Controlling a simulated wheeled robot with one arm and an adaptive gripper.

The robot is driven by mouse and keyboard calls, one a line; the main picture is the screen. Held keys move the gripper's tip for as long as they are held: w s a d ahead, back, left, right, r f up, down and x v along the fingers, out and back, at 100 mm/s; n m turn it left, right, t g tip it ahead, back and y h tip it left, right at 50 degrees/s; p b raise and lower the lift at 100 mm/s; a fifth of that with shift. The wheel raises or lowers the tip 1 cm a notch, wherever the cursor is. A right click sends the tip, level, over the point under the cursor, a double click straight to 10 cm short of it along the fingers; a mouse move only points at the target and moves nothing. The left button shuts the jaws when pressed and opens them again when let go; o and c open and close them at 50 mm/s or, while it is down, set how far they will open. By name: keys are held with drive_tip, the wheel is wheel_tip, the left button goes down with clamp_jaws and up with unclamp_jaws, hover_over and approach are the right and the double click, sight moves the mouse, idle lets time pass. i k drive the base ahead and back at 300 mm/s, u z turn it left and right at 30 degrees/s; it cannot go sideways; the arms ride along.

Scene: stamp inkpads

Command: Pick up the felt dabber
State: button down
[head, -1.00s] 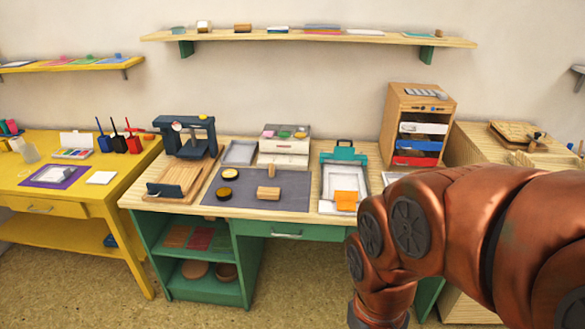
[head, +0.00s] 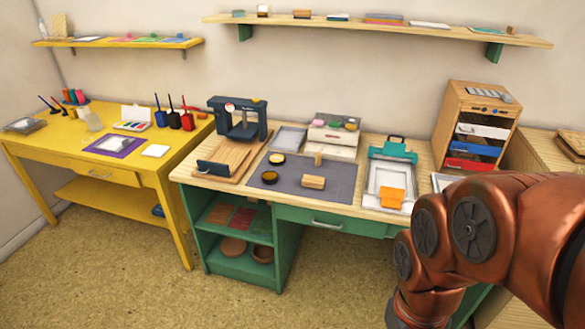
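I cannot tell for certain which thing is the felt dabber. Two small wooden pieces are on the grey mat (head: 338,190) of the green-and-wood workbench: an upright piece (head: 318,158) towards the back and a block (head: 313,183) in front of it. Two round dark tins with yellowish faces, one behind (head: 277,158) and one in front (head: 270,177), lie to their left. My copper arm fills the lower right. My gripper is out of view.
A dark blue press (head: 240,118) stands at the bench's back left. A teal-clamped frame (head: 393,152) with an orange piece (head: 391,198) and a wooden drawer cabinet (head: 477,125) are to the right. A yellow table (head: 55,148) stands left. The floor in front is clear.

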sight(319, 155)
drive_tip(key=u, duration=0.5)
drive_tip(key=i, duration=0.65)
drive_tip(key=u, duration=0.5)
drive_tip(key=i, duration=1.05)
drive_tip(key=z, duration=0.4)
